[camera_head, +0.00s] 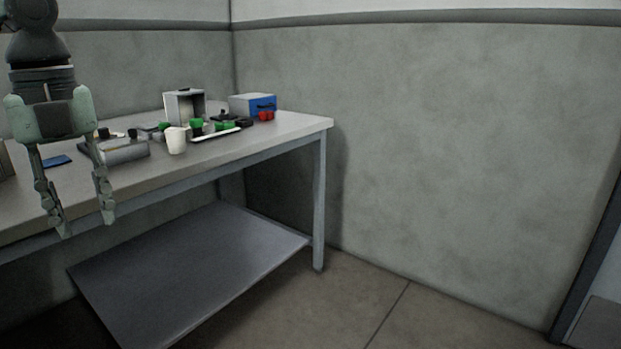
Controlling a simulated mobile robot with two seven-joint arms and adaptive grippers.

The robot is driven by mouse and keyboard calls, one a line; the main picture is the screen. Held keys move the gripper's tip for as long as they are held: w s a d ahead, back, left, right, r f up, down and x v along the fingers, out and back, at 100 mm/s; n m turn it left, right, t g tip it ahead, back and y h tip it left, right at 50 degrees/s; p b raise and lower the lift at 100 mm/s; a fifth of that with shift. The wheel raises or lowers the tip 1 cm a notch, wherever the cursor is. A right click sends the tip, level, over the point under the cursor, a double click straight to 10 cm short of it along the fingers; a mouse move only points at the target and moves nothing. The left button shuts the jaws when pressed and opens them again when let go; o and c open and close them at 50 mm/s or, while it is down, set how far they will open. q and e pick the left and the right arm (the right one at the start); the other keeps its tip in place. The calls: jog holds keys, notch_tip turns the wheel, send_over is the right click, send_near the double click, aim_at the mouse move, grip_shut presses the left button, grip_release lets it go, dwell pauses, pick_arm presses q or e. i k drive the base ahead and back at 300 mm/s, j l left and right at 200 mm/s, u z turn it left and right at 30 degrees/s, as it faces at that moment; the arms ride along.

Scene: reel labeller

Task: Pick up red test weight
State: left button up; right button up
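A small red object (266,116), the only red thing in view, sits on the table in front of the blue box, near the table's far right corner. It looks like two rounded red lumps side by side and is too small to tell more. I take it to be the red test weight. My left gripper (87,224) hangs at the left with its fingers pointing down, spread apart and empty. It is in front of the table's near edge in the picture, well to the left of the red object. My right gripper is not in view.
The grey table (290,124) also holds a blue box (252,105), an open-fronted grey box (184,106), a white cup (176,141), a grey cylindrical device (123,151), several green and black items, and a blue flat piece (57,160). A lower shelf (200,265) is empty.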

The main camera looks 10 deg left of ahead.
aim_at(264, 115)
jog(key=i, duration=1.7)
jog(key=i+u, duration=0.1)
jog(key=i, duration=0.75)
jog(key=i+l+u, duration=0.1)
jog(key=i, duration=0.75)
jog(key=i+l+u, duration=0.2)
